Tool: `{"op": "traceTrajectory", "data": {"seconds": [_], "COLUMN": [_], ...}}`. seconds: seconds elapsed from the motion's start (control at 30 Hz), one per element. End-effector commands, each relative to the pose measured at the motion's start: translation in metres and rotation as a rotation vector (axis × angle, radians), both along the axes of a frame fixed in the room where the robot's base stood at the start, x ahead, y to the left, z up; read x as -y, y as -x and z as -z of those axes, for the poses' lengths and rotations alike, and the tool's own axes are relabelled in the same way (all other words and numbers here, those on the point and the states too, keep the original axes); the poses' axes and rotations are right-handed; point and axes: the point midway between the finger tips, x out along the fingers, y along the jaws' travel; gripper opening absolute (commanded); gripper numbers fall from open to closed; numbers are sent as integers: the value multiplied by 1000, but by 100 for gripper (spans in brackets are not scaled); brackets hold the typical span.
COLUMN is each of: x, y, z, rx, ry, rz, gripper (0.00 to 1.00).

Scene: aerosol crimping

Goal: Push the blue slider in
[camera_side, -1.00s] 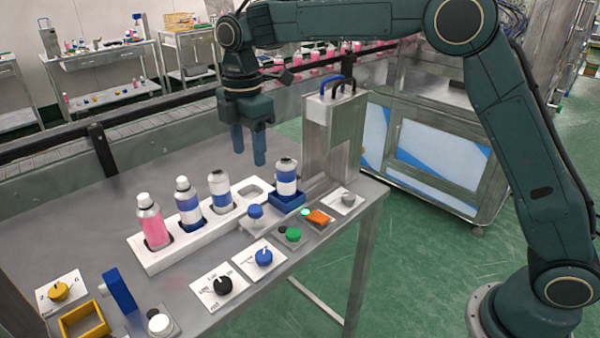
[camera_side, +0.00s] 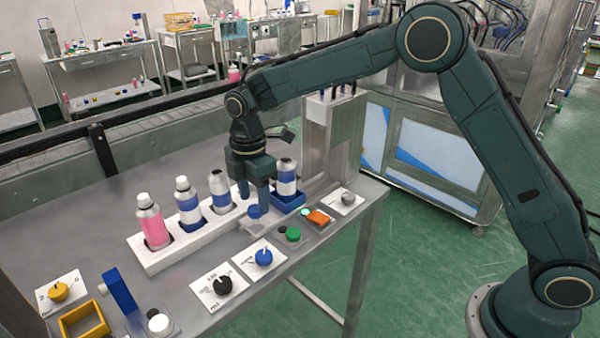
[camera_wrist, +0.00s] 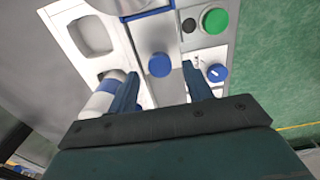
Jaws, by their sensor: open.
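A round blue knob (camera_side: 254,211) sits on a small pale block in front of the white rack; it also shows in the wrist view (camera_wrist: 160,65). A square blue holder (camera_side: 290,206) with a silver-and-blue can (camera_side: 286,175) in it stands just behind and right of the knob. I cannot tell for sure which blue part is the slider. My gripper (camera_side: 254,196) points down, open and empty, just above the knob. In the wrist view the knob lies between the fingertips; contact cannot be told.
The white rack (camera_side: 160,262) holds several cans close to my gripper's left. A green button (camera_side: 292,235), an orange switch (camera_side: 318,217) and a blue dial (camera_side: 263,257) lie in front and to the right. A metal column (camera_side: 333,140) stands behind the holder.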

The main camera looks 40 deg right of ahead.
Motion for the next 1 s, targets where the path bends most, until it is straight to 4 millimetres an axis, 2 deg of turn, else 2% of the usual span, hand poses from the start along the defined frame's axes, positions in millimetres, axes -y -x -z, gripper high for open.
{"op": "traceTrajectory", "data": {"seconds": [0.2,0.57,0.67,0.83,1.0], "x": [0,0,0,0,1], "y": [0,0,0,0,0], "z": [18,21,21,21,21], "rx": [0,0,1,1,1], "ry": [0,0,0,0,0], "rz": [0,0,0,0,0], "gripper": [50,50,34,1,0]}}
